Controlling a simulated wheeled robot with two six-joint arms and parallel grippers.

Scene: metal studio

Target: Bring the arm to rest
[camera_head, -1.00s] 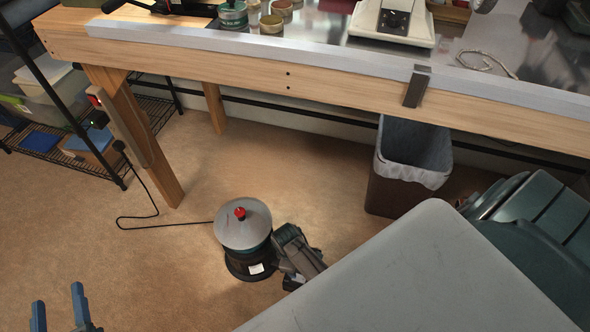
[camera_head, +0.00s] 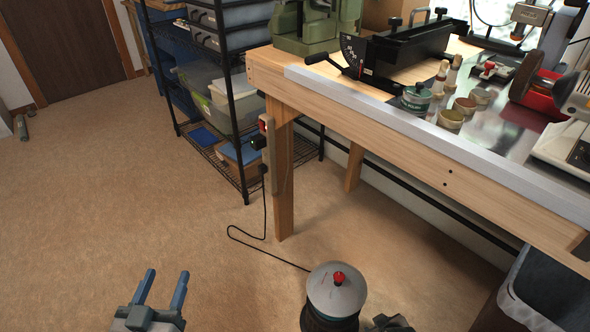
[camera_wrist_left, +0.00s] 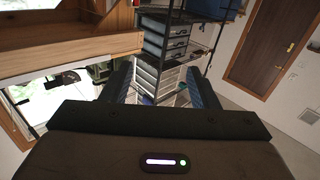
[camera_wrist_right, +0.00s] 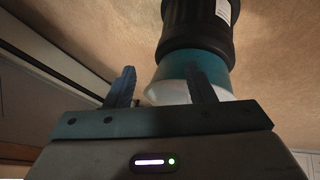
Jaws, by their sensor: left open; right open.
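My left gripper (camera_head: 167,274) is at the bottom left of the head view, with its two blue fingers apart and nothing between them. It stands over open carpet, left of the bench. In the left wrist view its fingers (camera_wrist_left: 158,72) are spread, with a shelf rack beyond them. My right gripper (camera_wrist_right: 158,82) shows in the right wrist view with its fingers apart and no object visibly held. A round machine with a black base and teal body (camera_wrist_right: 190,70) lies beyond those fingers; contact cannot be told.
A wooden bench (camera_head: 358,115) with tools runs along the right. The machine with a grey lid (camera_head: 335,293) stands on the floor, its black cord (camera_head: 268,258) running to the bench leg. A wire shelf rack (camera_head: 238,110) stands behind. Carpet (camera_head: 100,190) is clear at left.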

